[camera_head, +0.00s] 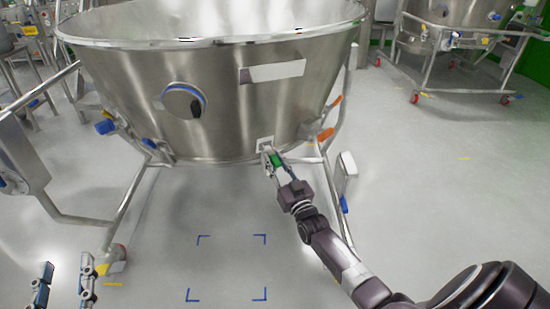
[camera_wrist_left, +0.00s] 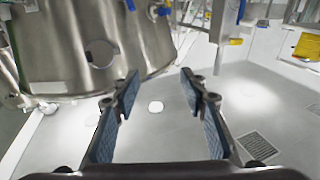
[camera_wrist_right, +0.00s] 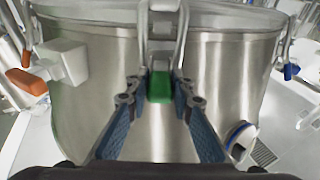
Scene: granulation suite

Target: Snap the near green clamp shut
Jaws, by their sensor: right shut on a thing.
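The near green clamp (camera_head: 276,160) is on the lower front of the steel bowl (camera_head: 215,100), below a small white plate. My right gripper (camera_head: 276,166) reaches it from the lower right. In the right wrist view the green clamp (camera_wrist_right: 160,86) sits between the fingertips of my right gripper (camera_wrist_right: 158,98), which is shut on it. A metal loop rises from the clamp against the bowl wall. Whether the clamp is latched cannot be told. My left gripper (camera_head: 64,280) is low at the left, away from the bowl. It is open and empty in the left wrist view (camera_wrist_left: 158,85).
An orange handle (camera_head: 326,134) and a white box (camera_head: 347,172) are right of the clamp. A round port (camera_head: 183,101) is on the bowl's front. Frame legs with casters stand around the bowl. Blue corner marks lie on the clear floor in front. Another vessel stands back right.

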